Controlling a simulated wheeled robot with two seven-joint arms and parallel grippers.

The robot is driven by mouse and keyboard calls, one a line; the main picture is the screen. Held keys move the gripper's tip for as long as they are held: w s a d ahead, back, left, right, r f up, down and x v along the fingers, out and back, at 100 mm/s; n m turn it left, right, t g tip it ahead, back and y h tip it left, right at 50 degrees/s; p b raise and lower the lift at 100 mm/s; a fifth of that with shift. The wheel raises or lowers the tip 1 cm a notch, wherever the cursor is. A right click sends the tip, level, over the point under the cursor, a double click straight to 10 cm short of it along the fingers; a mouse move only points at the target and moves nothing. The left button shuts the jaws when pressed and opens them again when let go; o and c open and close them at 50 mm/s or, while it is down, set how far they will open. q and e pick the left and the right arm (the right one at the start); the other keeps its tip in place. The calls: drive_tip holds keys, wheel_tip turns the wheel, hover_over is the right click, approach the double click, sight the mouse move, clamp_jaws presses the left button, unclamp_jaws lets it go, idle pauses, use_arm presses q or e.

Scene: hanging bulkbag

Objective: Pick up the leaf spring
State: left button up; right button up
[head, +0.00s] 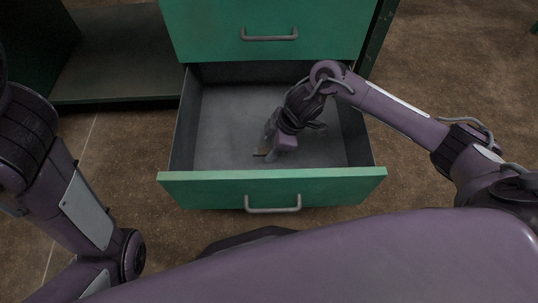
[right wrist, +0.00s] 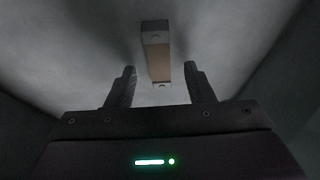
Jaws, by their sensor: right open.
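The leaf spring (right wrist: 156,52) shows in the right wrist view as a short, narrow bar with a grey far end and a brown face, on the drawer floor. My right gripper (right wrist: 161,87) is open, its two fingers on either side of the bar's near end with a gap to each. Whether they touch it cannot be told. In the head view my right gripper (head: 266,150) is down inside the open drawer, and a small brownish end of the spring (head: 260,155) shows by its fingertips. The rest of the spring is hidden there. My left gripper is out of view.
The open drawer (head: 272,184) has a green front with a grey handle (head: 273,203) and raised grey side walls. Its floor (head: 225,125) looks otherwise empty. A closed green drawer (head: 265,28) is above it, and a dark shelf (head: 115,50) stands at the left.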

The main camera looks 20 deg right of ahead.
drive_tip(key=shift+w+a+f, duration=0.1)
drive_tip(key=shift+a+f, duration=0.15)
drive_tip(key=shift+f, duration=0.25)
drive_tip(key=shift+f, duration=0.1)
drive_tip(key=shift+c, duration=0.5)
clamp_jaws()
